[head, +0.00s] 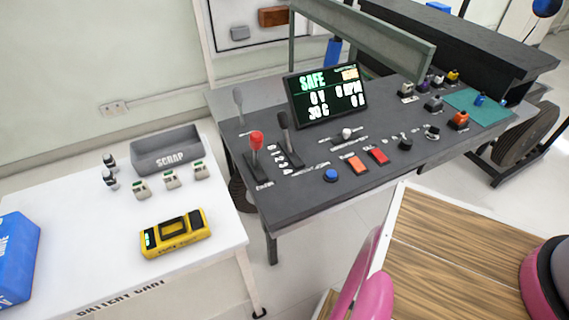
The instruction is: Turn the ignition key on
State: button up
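A dark grey control console (310,205) stands in the middle of the head view. On its right half are a round black knob (405,144) and a small round switch with a pale ring (432,132). One of these may be the ignition key switch, but they are too small to tell which, or which way it is turned. The tilted display (327,95) on the console reads SAFE, 0 V, 0 RPM and 0 A. My gripper is not in view.
The console also carries a red-knobbed lever (256,140), a black lever (285,122), a blue button (331,175), and orange (356,165) and red (379,156) switches. A white table (100,220) left holds a scrap bin (167,150) and yellow device (176,234).

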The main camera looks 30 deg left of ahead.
aim_at(433, 130)
jog(key=u, duration=1.3)
jog(key=k+z, duration=0.15)
jog(key=z, duration=0.85)
jog(key=i+l+z, duration=0.2)
jog(key=i+l, duration=0.15)
jog(key=i, duration=0.3)
